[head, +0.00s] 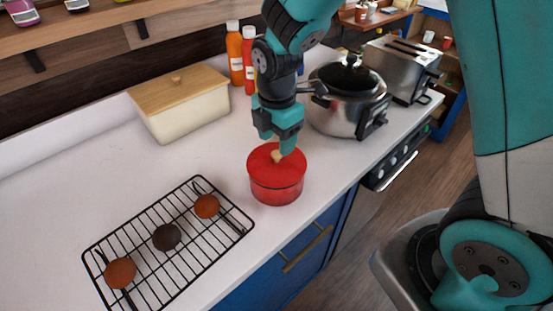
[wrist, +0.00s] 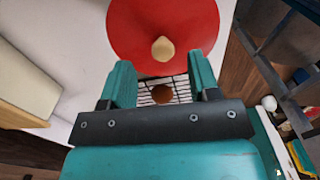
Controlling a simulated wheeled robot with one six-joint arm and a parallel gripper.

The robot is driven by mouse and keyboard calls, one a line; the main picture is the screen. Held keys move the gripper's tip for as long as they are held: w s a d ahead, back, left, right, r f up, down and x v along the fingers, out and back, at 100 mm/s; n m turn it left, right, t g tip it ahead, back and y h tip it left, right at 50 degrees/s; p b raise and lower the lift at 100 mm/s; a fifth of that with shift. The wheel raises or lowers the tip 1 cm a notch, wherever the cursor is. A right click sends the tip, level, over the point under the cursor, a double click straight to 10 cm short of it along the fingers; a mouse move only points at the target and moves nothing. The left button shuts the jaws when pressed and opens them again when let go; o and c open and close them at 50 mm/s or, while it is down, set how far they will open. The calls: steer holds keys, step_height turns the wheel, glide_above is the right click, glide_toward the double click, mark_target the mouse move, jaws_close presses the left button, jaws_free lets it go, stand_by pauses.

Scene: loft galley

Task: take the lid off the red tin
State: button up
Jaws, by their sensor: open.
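The red tin (head: 277,184) stands upright on the white counter, near its front edge. Its red lid (head: 264,160) is on it, with a small tan knob (head: 277,156) on top. My gripper (head: 282,146) is above the tin, close to the knob. In the wrist view the lid (wrist: 135,30) and knob (wrist: 162,48) show ahead of the fingers of my gripper (wrist: 160,80), which are apart with nothing between them. The head view does not show clearly whether a finger touches the knob.
A black wire rack (head: 165,268) with three round items lies front left. A cream box (head: 183,115) with a wooden lid stands behind. A steel pot (head: 335,118) is right of my gripper, a toaster (head: 398,70) beyond it. Orange (head: 235,60) and red (head: 249,62) bottles stand against the wall.

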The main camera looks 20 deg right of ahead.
mark_target(277, 153)
steer(key=f, duration=0.2)
steer(key=f+p, duration=0.1)
steer(key=f, duration=0.1)
steer(key=shift+s+a+f, duration=0.1)
steer(key=shift+s, duration=0.1)
steer(key=c, duration=1)
